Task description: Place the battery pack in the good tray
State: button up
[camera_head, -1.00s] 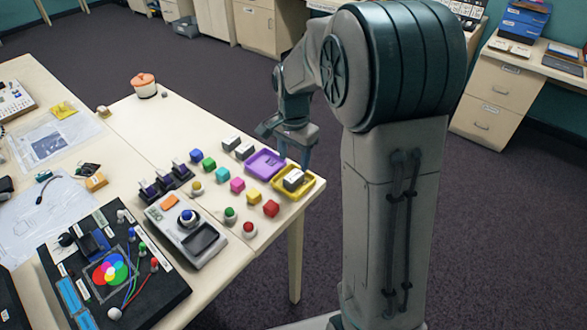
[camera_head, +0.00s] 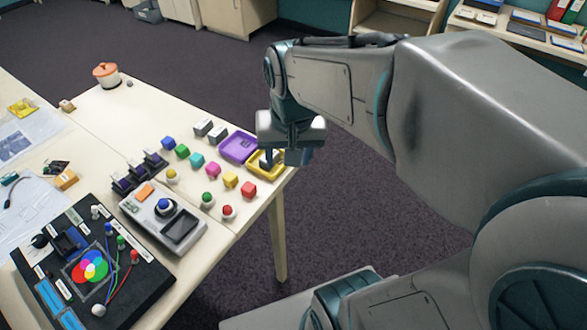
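Two grey-white blocks, (camera_head: 203,127) and (camera_head: 217,133), stand side by side on the table left of the purple tray (camera_head: 238,148). They look like battery packs, but their labels are too small to read. The yellow tray (camera_head: 280,172) is at the table's right edge. A similar block (camera_head: 265,164) sits in it, mostly hidden by a finger. My gripper (camera_head: 283,158) is over the yellow tray, pointing down, with its fingers apart. I cannot tell whether it touches the block, or which tray is the good one.
Several coloured cubes and round pieces, including a red cube (camera_head: 248,189), stand in front of the trays. A grey device with a blue knob (camera_head: 164,206) and a black light-mixing board (camera_head: 92,262) are nearer. An orange-lidded pot (camera_head: 106,74) stands at the far corner.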

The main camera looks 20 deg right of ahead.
jog(key=s+f+n, duration=0.2)
jog(key=s+n, duration=0.1)
jog(key=s, duration=0.2)
jog(key=shift+s+t, duration=0.35)
jog(key=shift+t, duration=0.05)
dwell(0.7)
